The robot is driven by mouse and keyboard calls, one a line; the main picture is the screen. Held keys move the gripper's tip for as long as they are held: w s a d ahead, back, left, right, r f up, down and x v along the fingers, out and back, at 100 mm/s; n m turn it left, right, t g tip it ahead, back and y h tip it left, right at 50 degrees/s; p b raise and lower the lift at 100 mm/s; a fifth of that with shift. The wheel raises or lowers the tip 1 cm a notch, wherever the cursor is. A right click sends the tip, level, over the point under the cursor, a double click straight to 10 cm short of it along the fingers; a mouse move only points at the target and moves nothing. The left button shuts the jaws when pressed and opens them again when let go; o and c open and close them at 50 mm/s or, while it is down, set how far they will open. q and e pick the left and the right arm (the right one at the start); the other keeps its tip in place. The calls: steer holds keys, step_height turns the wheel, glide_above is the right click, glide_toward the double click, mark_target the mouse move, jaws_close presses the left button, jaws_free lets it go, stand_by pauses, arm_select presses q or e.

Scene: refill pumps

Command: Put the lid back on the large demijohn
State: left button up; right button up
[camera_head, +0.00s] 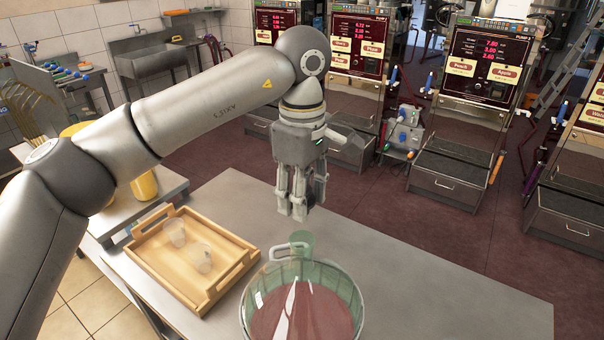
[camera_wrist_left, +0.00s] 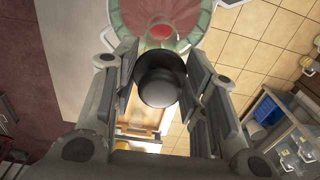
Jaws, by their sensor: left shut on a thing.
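The large demijohn (camera_head: 257,312) is green glass with dark red liquid inside, standing at the table's front. Its open neck (camera_head: 301,240) and a small handle face up; it also shows at the top of the left wrist view (camera_wrist_left: 185,14). My left gripper (camera_head: 298,208) points down, above and slightly behind the neck, apart from it. In the left wrist view it is shut on a dark round lid (camera_wrist_left: 161,84) between its fingers (camera_wrist_left: 160,66). The fingers mostly hide the lid in the head view. My right gripper is not in view.
A wooden tray (camera_head: 222,290) with two clear cups (camera_head: 201,258) lies left of the demijohn on the grey table (camera_head: 440,290). The table right of the demijohn is clear. Pump machines (camera_head: 465,120) stand across the floor at the back.

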arm_select(q)
steer(key=shift+s+f+b, duration=0.2)
steer(key=shift+f+b, duration=0.45)
steer(key=shift+f, duration=0.2)
steer(key=shift+w+f+b, duration=0.1)
steer(key=shift+f+b, duration=1.45)
steer(key=shift+f, duration=0.75)
steer(key=shift+f+b, duration=0.15)
steer(key=shift+b, duration=0.25)
steer(key=o, duration=0.8)
